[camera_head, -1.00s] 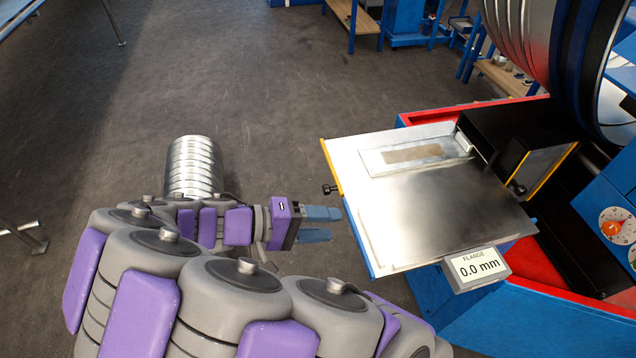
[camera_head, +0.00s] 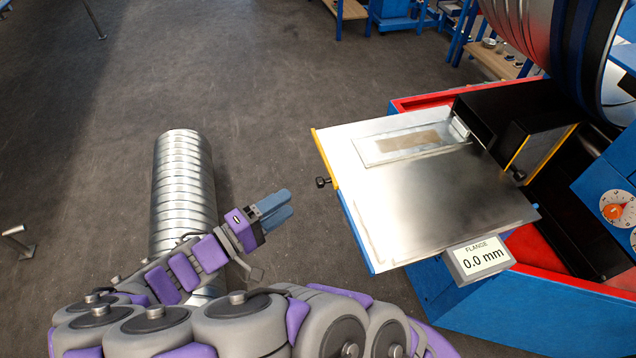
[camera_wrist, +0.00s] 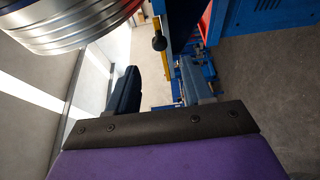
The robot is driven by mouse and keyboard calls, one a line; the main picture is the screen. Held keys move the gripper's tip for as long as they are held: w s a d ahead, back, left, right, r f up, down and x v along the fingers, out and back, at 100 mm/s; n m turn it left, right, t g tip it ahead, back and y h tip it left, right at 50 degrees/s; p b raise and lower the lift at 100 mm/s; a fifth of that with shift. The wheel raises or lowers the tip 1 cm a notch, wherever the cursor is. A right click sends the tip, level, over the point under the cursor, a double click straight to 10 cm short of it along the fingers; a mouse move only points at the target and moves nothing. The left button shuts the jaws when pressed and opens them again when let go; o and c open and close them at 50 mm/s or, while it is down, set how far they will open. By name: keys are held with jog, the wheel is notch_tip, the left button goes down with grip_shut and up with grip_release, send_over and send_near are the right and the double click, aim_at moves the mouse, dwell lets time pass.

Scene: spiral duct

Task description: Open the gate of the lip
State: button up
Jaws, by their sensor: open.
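A flat metal lip plate (camera_head: 430,210) juts out from the machine. A yellow-edged gate strip (camera_head: 326,157) runs along its left edge, with a black knob (camera_head: 323,182) sticking out to the left. The knob (camera_wrist: 159,42) also shows in the wrist view, ahead of and between my fingers. My gripper (camera_head: 283,203) is open and empty, left of and a little nearer than the knob, with a gap between them. Its blue fingers (camera_wrist: 160,80) touch nothing. A second yellow-edged panel (camera_head: 543,150) with a black knob (camera_head: 519,176) stands at the plate's right side.
A silver spiral duct (camera_head: 183,185) stands behind my arm on the left. A sign reading FLANGE 0.0 mm (camera_head: 480,259) hangs at the plate's front edge. A large duct (camera_head: 525,35) and a round dial (camera_head: 615,210) are at the right. The floor (camera_head: 270,100) beyond my gripper is clear.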

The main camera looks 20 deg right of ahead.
aim_at(319, 183)
jog(key=b+x, duration=0.1)
jog(key=x, duration=0.9)
jog(key=shift+w+d+b, duration=0.1)
jog(key=shift+d+b, duration=0.2)
jog(key=shift+b, duration=0.1)
grip_shut()
jog(key=shift+f, duration=0.1)
